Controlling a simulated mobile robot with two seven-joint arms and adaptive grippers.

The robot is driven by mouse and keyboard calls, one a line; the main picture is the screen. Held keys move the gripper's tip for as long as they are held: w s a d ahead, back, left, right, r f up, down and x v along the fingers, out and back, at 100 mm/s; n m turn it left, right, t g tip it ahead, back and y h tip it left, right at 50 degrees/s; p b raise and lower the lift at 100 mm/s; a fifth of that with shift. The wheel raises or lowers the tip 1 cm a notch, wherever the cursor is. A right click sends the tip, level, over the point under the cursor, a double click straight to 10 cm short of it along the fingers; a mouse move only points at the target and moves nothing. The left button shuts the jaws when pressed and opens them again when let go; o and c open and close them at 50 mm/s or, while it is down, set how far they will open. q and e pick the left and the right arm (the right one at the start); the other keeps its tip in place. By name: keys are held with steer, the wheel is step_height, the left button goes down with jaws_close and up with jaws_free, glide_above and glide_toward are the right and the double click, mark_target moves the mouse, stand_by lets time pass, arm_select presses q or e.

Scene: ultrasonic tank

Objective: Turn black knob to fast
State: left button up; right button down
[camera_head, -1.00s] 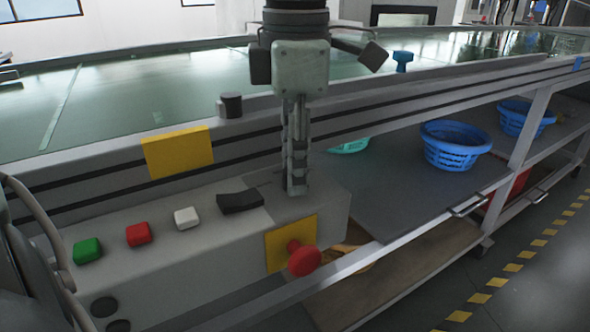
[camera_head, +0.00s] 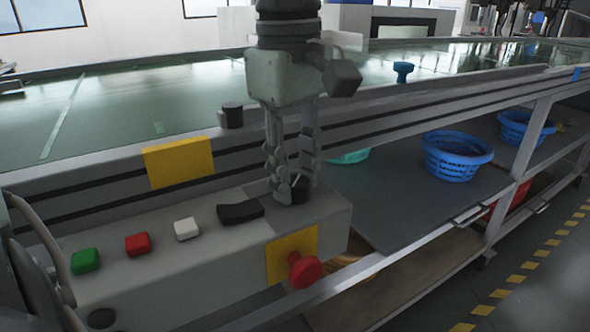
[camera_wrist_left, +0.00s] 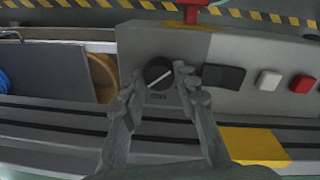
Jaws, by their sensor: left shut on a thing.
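The black knob (camera_wrist_left: 158,73) sits on the top of the grey control box (camera_head: 190,240), near its right end. In the left wrist view its white pointer line lies slanted, from lower left to upper right; the small lettering beside it is too small to read. In the head view the knob is mostly hidden by the fingers. My left gripper (camera_head: 292,185) reaches down from above, its two fingers on opposite sides of the knob and shut on it. These fingers also show in the left wrist view (camera_wrist_left: 161,88). My right gripper is not in view.
A black rocker switch (camera_head: 240,211) and white (camera_head: 187,229), red (camera_head: 138,244) and green (camera_head: 86,261) buttons sit left of the knob. A red mushroom button (camera_head: 305,270) juts from the box front. The conveyor (camera_head: 120,110) runs behind; blue baskets (camera_head: 456,156) stand right.

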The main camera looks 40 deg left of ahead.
arm_select(q)
steer(key=shift+m, duration=1.1)
steer(key=o, duration=1.2)
steer(key=shift+c, duration=0.2)
step_height(320, 180, up, 12)
steer(key=shift+s, duration=0.3)
